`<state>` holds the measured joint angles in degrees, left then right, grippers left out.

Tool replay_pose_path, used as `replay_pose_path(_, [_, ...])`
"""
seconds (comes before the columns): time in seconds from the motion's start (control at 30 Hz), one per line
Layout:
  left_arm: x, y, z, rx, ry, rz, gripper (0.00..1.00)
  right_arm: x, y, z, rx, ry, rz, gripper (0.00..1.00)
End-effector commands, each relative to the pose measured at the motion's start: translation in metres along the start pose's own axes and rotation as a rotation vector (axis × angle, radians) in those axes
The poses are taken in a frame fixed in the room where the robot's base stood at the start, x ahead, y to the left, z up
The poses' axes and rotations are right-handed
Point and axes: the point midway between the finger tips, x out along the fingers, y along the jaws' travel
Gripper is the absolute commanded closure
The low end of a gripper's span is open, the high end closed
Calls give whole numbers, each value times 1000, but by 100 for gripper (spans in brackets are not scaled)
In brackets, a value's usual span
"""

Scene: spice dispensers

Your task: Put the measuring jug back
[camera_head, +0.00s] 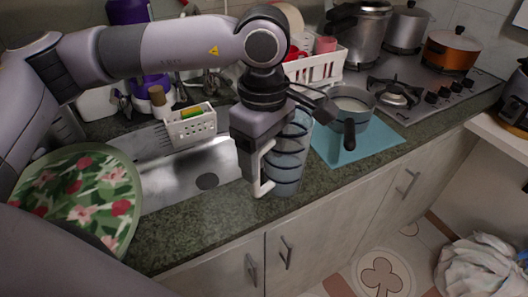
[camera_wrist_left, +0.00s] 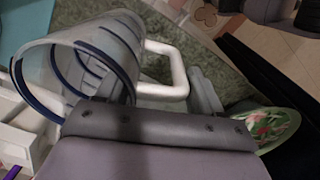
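The measuring jug (camera_head: 287,158) is clear with dark bands and a white handle (camera_head: 263,172). It is upright at the counter's front edge, right of the sink; I cannot tell whether its base touches the counter. My left gripper (camera_head: 250,160) is at the handle side of the jug and partly hides it. In the left wrist view the jug (camera_wrist_left: 85,62) shows its round rim, and its handle (camera_wrist_left: 178,72) lies between the spread fingers of my left gripper (camera_wrist_left: 160,85). The fingers look apart, not closed on the handle. My right gripper is not in view.
A saucepan (camera_head: 352,106) sits on a blue mat (camera_head: 372,147) to the right. A white basket (camera_head: 318,66) stands behind, a sponge caddy (camera_head: 190,127) by the sink (camera_head: 165,185). A floral plate (camera_head: 85,195) is at left. The stove (camera_head: 425,85) holds pots at the back right.

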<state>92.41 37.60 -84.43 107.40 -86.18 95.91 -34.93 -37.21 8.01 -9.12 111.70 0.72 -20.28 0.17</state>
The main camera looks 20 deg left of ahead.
Motion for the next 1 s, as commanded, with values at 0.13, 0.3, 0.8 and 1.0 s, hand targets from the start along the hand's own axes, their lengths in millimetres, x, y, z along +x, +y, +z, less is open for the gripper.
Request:
replay_pose_path(0.13, [0,0,0,0,0,-1,10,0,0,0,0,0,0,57])
replay_pose_path(0.3, [0,0,0,0,0,-1,10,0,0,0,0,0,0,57])
replay_pose_path(0.8, [-71,1,0,0,0,3,10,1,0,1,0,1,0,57])
replay_pose_path(1.0, [-107,1,0,-1,0,2,10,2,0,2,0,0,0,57])
